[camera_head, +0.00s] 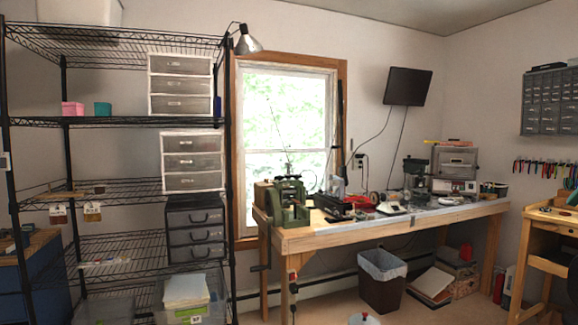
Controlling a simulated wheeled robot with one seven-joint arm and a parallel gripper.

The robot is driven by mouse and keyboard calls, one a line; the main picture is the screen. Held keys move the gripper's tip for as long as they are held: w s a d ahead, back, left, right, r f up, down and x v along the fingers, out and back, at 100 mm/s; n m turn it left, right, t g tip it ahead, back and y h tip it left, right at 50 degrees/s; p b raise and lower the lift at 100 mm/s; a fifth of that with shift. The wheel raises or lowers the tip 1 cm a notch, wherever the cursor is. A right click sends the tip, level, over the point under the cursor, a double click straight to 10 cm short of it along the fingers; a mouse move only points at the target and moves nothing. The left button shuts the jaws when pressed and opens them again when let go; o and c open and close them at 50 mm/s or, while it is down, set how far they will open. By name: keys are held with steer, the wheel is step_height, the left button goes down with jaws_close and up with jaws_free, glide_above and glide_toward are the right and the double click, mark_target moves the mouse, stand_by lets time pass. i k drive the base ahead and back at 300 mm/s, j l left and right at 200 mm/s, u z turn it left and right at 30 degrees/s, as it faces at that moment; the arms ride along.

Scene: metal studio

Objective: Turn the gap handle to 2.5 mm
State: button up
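A green rolling mill (289,214) stands on the near left corner of the wooden workbench (375,232). A dark bar, perhaps the gap handle (288,178), lies across its top. The handle is small here, and I cannot read a scale or a gap width. A dark crank hangs from the mill's left side below the bench top. My gripper is not in view.
A black wire shelf with drawer units (193,165) stands left of the bench. A dark waste bin (381,285) and boxes sit under the bench. Tools crowd the bench top right of the mill. A second wooden bench (552,221) is at right.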

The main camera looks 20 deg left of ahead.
mark_target(288, 172)
steer(key=i+j+u, duration=0.1)
steer(key=i+j, duration=0.6)
steer(key=i+j+u, duration=0.1)
steer(key=i+j, duration=0.6)
steer(key=i+j+u, duration=0.1)
steer(key=i+j, duration=1.05)
steer(key=i, duration=0.3)
steer(key=j+u, duration=0.05)
